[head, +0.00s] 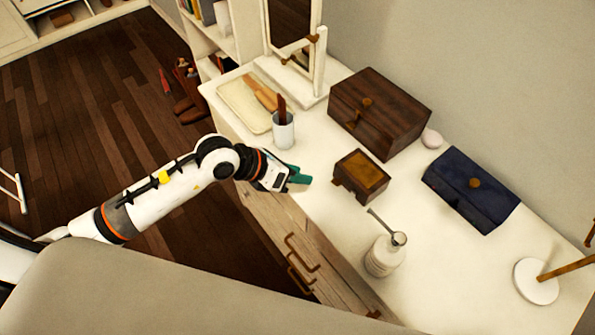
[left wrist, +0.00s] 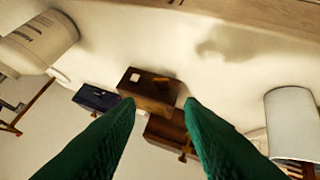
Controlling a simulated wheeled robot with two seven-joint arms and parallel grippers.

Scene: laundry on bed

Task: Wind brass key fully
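A small wooden box (head: 360,176) with a golden-brown top stands on the white dresser top. The left wrist view also shows this box (left wrist: 148,92), with a small brass-coloured part (left wrist: 162,80), possibly the key, and a pale square on its near face. The key cannot be made out in the head view. My left gripper (head: 299,180) is at the dresser's front edge, left of the box and apart from it. Its green fingers are spread and empty in the left wrist view (left wrist: 158,103), with the box beyond them. My right gripper is not in view.
A large dark wooden box (head: 378,112) and a blue case (head: 470,188) stand behind. A white cup (head: 283,132) with utensils, a tray (head: 245,105) and a mirror are left of the box. A white bottle (head: 384,256) stands in front. The dresser top between gripper and box is clear.

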